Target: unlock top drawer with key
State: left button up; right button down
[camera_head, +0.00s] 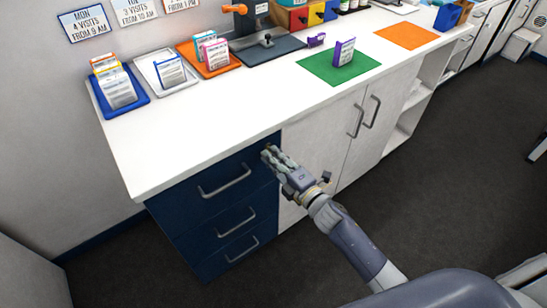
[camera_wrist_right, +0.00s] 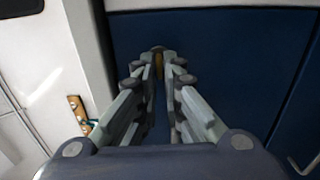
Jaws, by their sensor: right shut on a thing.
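My right gripper (camera_head: 268,152) is at the upper right corner of the blue top drawer (camera_head: 186,205), close to its front. In the wrist view, its fingers (camera_wrist_right: 159,58) are closed on a small brass-coloured key (camera_wrist_right: 158,66); the fingers hide most of it. The tips point at the blue drawer front (camera_wrist_right: 230,65). The lock is hidden behind the fingertips, so I cannot tell whether the key is inside it. The top drawer is shut, with a grey bar handle (camera_head: 224,181). My left gripper is not in view.
Two blue drawers (camera_head: 222,224) lie below. White cabinet doors (camera_head: 325,145) stand to the right. The white countertop (camera_head: 205,125) overhangs the drawers and holds card trays (camera_head: 121,108), a green mat (camera_head: 322,72) and an orange mat (camera_head: 407,36). The dark floor in front is clear.

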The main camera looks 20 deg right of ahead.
dwell(0.3)
jog(key=c, duration=1.7)
grip_release()
jog(key=v, duration=1.2)
